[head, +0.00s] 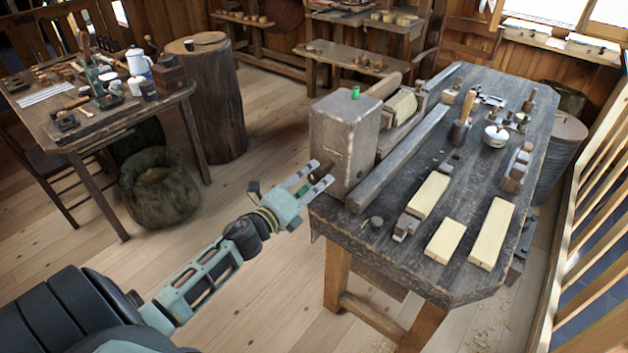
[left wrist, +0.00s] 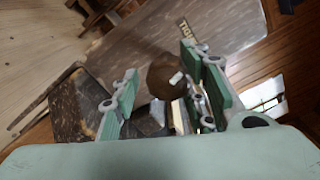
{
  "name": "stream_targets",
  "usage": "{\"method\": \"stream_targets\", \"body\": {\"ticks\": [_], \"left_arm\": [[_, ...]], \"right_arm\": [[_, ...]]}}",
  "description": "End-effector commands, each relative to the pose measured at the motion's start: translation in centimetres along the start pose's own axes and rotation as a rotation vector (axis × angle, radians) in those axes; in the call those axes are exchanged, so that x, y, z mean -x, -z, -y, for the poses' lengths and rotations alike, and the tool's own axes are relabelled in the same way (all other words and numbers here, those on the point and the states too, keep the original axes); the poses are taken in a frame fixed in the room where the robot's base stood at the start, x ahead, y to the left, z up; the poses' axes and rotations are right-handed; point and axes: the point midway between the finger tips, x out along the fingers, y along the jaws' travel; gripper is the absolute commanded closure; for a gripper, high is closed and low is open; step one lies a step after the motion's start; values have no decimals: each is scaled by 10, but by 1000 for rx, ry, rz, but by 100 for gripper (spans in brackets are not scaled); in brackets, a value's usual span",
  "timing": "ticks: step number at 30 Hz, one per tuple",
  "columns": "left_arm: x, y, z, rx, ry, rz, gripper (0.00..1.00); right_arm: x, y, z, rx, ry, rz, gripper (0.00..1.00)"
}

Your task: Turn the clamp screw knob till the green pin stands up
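The clamp screw knob (head: 322,170) is a brown round wooden knob on the near left face of a grey wooden block (head: 345,135) at the bench's left end. In the left wrist view the knob (left wrist: 165,78) has a white mark on its face. A short green pin (head: 355,92) shows above the top of the block. My left gripper (head: 314,180) is open, with its fingers on either side of the knob. In the left wrist view a gap shows between the left finger and the knob; contact at the right finger is unclear. My right gripper is not in view.
The workbench (head: 410,255) holds pale wood blanks (head: 492,233), a white pot (head: 496,136) and small tools. A long rail (head: 400,160) runs back from the block. Open floor lies left of the bench.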

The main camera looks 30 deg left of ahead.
Motion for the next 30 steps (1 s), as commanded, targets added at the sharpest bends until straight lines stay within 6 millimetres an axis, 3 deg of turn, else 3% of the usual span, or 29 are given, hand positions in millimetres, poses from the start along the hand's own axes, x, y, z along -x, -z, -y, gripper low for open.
{"method": "stream_targets", "body": {"ticks": [10,14,30], "left_arm": [[2,2,0,1,1,-5,53],[11,2,-1,2,-1,-5,53],[112,1,-2,3,-3,-3,53]], "right_arm": [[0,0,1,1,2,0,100],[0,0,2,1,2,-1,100],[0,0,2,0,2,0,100]]}}
